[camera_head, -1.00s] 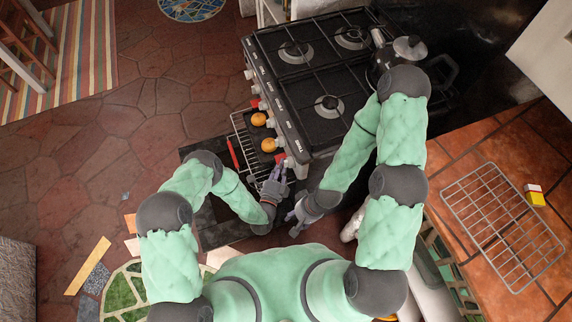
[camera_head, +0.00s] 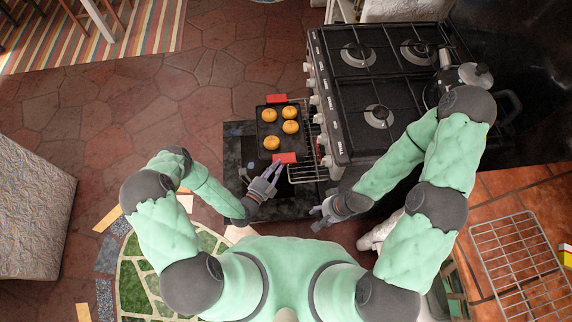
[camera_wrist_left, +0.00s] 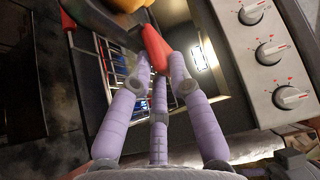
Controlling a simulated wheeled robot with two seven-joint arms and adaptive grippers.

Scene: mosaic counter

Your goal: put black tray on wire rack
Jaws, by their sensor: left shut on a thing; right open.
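The black tray (camera_head: 261,145) with red end handles carries several round orange-brown buns (camera_head: 290,127). It is outside the stove, above the open oven door and left of the oven rack. My left gripper (camera_head: 275,171) is shut on the tray's near red handle. In the left wrist view the red handle (camera_wrist_left: 154,46) lies between my left fingers (camera_wrist_left: 157,72), with the tray's dark edge beyond. My right gripper (camera_head: 318,212) is open and empty in front of the stove. The wire rack (camera_head: 516,252) lies bare on the tiled counter at the right, partly cut off by the frame.
The stove (camera_head: 385,85) with its knobs stands right of the tray, a kettle (camera_head: 466,77) on top. The oven door (camera_head: 236,137) is open below the tray, and an oven rack (camera_head: 306,168) sticks out. A yellow-and-white block (camera_head: 566,254) lies beside the wire rack on the counter (camera_head: 540,185).

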